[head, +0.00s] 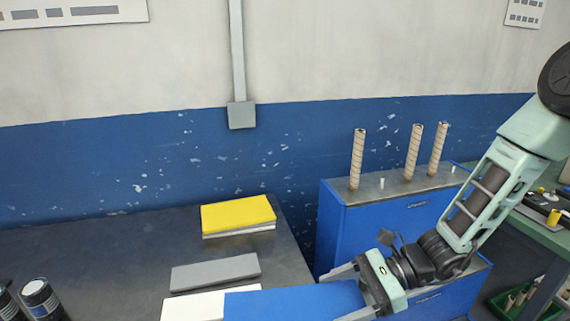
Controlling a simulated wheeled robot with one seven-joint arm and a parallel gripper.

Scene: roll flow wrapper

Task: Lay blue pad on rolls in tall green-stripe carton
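The blue pad (290,303) is a flat slab at the bottom centre of the head view, cut off by the lower edge. My gripper (345,294) comes from the right, with its fingers along opposite sides of the pad's right end, and appears shut on it. The pad reaches past the dark table's right edge and overlaps a white pad (190,308) in the picture; I cannot tell whether they touch. The tall green-stripe carton and its rolls are not in view.
A dark table (110,245) carries a yellow pad (237,213) on lighter ones, a grey pad (215,272) and dark cans (40,299). A blue cabinet (372,235) with several upright tubes stands right. A green crate (513,303) is lower right. The table's left middle is clear.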

